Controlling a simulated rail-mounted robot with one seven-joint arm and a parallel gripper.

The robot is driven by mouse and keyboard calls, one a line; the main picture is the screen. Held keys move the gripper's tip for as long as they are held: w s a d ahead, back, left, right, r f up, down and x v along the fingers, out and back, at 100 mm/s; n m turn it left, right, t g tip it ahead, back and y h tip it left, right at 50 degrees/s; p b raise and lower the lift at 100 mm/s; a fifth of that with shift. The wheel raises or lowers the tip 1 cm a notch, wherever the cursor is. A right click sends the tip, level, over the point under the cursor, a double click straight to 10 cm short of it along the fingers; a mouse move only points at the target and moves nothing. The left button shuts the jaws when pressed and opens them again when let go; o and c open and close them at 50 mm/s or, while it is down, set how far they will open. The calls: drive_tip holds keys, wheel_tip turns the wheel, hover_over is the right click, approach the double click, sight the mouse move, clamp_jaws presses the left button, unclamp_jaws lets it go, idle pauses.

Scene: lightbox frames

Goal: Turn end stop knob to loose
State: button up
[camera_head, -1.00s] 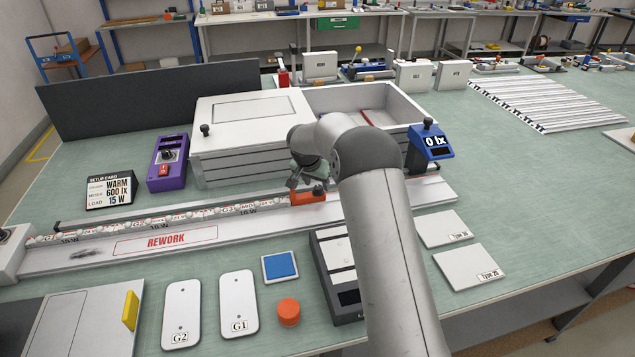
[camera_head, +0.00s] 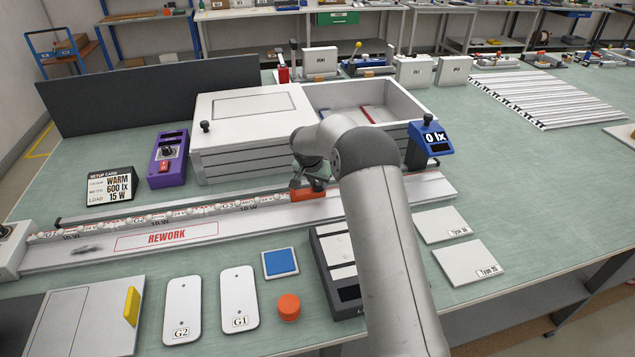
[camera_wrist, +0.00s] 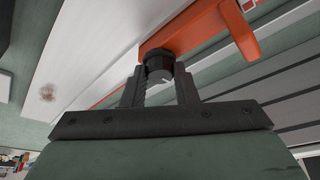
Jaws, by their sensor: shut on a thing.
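The end stop is an orange block (camera_head: 308,194) on the long light rail (camera_head: 253,231). It also shows in the wrist view (camera_wrist: 190,25), with an arm reaching to the right. Its dark round knob (camera_wrist: 159,66) stands out from the orange body. My gripper (camera_wrist: 160,80) is shut on this knob, with one finger on each side of it. In the head view my gripper (camera_head: 308,180) is at the end stop, and my arm hides much of it. Any mark on the knob is too small to read.
An LED strip with printed labels (camera_head: 180,217) lies along the rail left of the end stop. The white box (camera_head: 245,150) stands close behind. A blue meter (camera_head: 430,140) reading 0 lx stands to the right, and a dark-topped device (camera_head: 347,294) lies in front.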

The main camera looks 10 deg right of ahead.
drive_tip(key=n+y+b, duration=0.1)
drive_tip(key=n+b, duration=0.1)
drive_tip(key=n, duration=0.1)
drive_tip(key=shift+f+t, duration=0.15)
drive_tip(key=shift+t, duration=0.25)
drive_tip(key=n+y+b, duration=0.1)
drive_tip(key=n, duration=0.1)
drive_tip(key=shift+d+n, duration=0.15)
drive_tip(key=shift+n, duration=0.15)
drive_tip(key=n+y+b, duration=0.1)
drive_tip(key=n, duration=0.2)
drive_tip(key=shift+d+n+y, duration=0.1)
drive_tip(key=shift+n+y, duration=0.2)
drive_tip(key=shift+n, duration=0.1)
drive_tip(key=n, duration=0.2)
drive_tip(key=n+y, duration=0.1)
drive_tip(key=n, duration=0.1)
drive_tip(key=shift+d+g+y, duration=0.1)
drive_tip(key=shift+g+y, duration=0.2)
drive_tip(key=n+g, duration=0.1)
drive_tip(key=n, duration=0.2)
drive_tip(key=n+g+y, duration=0.1)
drive_tip(key=n, duration=0.2)
drive_tip(key=shift+w+d+r+n+y, duration=0.1)
drive_tip(key=shift+w+r+n+y, duration=0.1)
drive_tip(key=shift+n+y, duration=0.15)
drive_tip(key=n+g+p, duration=0.2)
drive_tip(key=n, duration=0.3)
drive_tip(key=shift+n+p, duration=0.35)
